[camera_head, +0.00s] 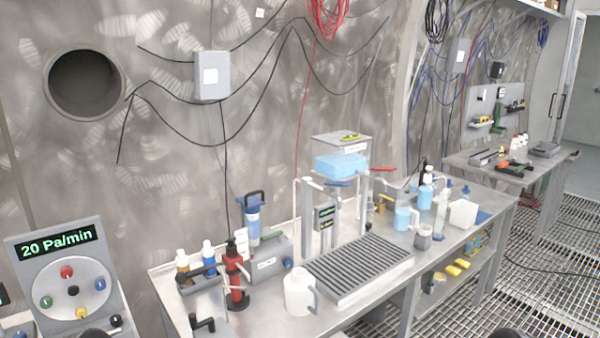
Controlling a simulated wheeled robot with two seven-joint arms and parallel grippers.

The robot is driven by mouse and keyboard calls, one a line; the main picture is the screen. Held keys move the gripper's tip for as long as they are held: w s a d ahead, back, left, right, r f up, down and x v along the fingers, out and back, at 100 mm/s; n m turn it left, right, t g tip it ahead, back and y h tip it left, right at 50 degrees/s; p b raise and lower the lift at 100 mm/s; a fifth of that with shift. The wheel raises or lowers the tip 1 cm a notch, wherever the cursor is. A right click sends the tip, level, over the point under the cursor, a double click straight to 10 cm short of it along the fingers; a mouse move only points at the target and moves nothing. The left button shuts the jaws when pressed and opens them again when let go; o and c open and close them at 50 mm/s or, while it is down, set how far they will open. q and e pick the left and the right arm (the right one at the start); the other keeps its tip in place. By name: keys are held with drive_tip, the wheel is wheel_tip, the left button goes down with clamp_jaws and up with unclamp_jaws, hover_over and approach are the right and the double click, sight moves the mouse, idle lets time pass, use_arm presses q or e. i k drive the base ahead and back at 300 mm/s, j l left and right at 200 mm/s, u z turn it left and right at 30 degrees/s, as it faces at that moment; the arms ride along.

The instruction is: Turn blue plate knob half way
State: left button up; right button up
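A grey control panel (24,262) stands at the lower left, with a display reading "20 Pa/min". Below the display is a pale round plate (62,308) with several small coloured knobs. A red knob (67,272) is at its top, a green one (45,302) at left, a yellow one (82,313) at the bottom and a black one (73,291) in the middle. Neither gripper is recognisable; only dark rounded shapes show at the bottom edge.
A steel workbench (375,310) to the right carries bottles, a red hand tool (236,275), a white jug (299,292) and a grated tray (358,268). A black knob (115,321) sits at the panel's lower right. A second bench (465,165) stands farther back.

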sight(100, 284)
drive_tip(key=u, duration=1.35)
